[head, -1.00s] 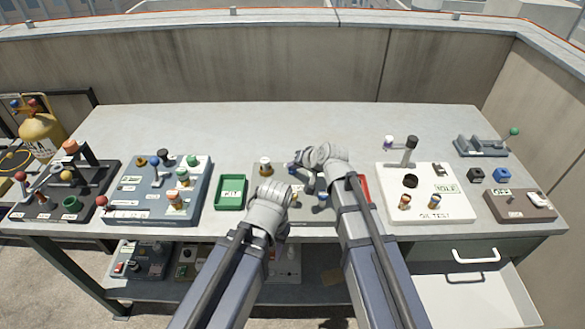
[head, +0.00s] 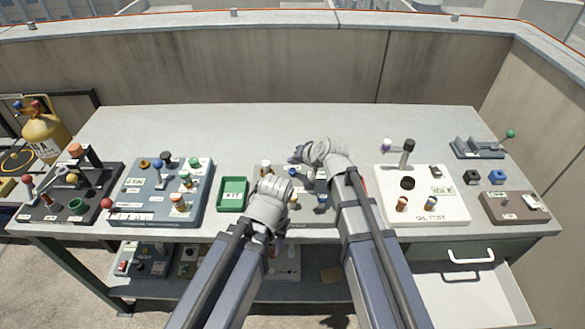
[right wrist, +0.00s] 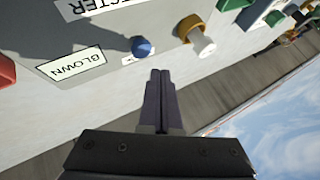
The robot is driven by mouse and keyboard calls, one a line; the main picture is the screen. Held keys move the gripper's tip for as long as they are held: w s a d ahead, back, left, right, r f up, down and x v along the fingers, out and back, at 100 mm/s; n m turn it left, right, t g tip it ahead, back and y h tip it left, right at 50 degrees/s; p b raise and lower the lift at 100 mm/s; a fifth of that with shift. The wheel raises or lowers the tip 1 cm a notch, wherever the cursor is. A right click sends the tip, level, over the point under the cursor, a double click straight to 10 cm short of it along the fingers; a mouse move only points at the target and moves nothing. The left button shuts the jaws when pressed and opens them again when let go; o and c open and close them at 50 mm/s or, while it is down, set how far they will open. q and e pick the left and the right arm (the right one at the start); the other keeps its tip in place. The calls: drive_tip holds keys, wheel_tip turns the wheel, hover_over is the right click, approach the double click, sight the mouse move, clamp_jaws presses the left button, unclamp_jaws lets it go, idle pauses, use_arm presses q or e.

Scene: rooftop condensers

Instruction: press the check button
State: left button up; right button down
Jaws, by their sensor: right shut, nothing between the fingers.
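In the right wrist view a round blue button (right wrist: 142,47) stands on a light grey panel (right wrist: 60,110), beside a small label too small to read. I cannot tell for sure that it is the check button. My right gripper (right wrist: 161,74) is shut and empty, its tips just short of the blue button in the picture; contact is not visible. In the head view my right gripper (head: 298,164) is over the middle grey panel, partly hidden by its wrist. My left forearm reaches the panel's front left; its fingers are hidden.
A white knob with a yellow collar (right wrist: 198,38) stands beside the blue button. A "BLOWN" label (right wrist: 72,63) lies on the other side. A green tray (head: 232,208) is left of the middle panel, a white oil test panel (head: 420,212) right. The bench's back (head: 250,125) is clear.

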sight(294, 173)
drive_tip(key=shift+r+p, duration=1.55)
drive_tip(key=shift+r, duration=0.35)
use_arm(q)
wheel_tip(294, 173, up, 4)
drive_tip(key=shift+f, duration=0.15)
use_arm(e)
drive_tip(key=shift+f, duration=0.1)
